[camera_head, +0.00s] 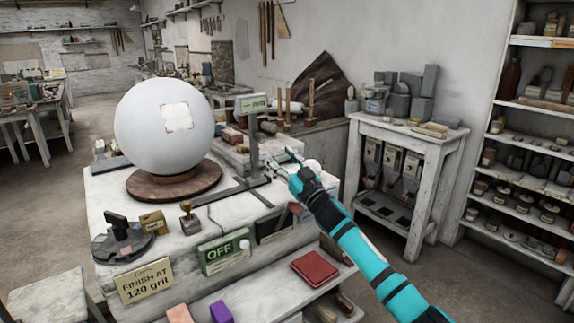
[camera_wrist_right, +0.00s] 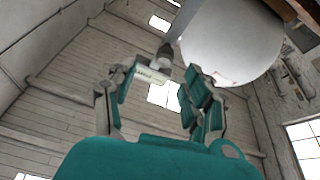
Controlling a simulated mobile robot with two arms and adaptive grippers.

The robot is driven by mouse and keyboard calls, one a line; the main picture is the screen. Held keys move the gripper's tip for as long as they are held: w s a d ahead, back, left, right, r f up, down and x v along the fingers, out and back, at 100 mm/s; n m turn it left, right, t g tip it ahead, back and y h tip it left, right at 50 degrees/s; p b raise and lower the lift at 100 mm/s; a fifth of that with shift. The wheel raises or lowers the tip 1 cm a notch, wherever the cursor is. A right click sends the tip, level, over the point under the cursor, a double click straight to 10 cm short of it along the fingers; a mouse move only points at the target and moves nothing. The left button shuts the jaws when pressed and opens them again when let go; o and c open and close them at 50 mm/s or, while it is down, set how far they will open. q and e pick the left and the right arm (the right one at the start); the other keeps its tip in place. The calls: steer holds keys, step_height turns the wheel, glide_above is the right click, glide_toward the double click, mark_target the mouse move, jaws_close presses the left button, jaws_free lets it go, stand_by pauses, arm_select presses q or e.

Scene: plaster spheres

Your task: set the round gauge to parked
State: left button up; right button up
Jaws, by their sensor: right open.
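A dark upright post with a flat foot (camera_head: 253,145) stands on the white worktop, right of the big white sphere (camera_head: 150,125). It may be the round gauge; I cannot read any setting on it. My right gripper (camera_head: 280,163) is open, just right of the post. In the right wrist view my gripper (camera_wrist_right: 160,80) points upward with its fingers apart. My left gripper is out of view.
The sphere rests on a round wooden base (camera_head: 145,188). Along the worktop's front are a green OFF sign (camera_head: 222,250), a "FINISH AT 120 grit" sign (camera_head: 147,282) and a stamp-like tool (camera_head: 190,218). A white side table (camera_head: 400,135) and shelves (camera_head: 525,130) stand right.

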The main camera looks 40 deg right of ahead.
steer(key=shift+v, duration=1.35)
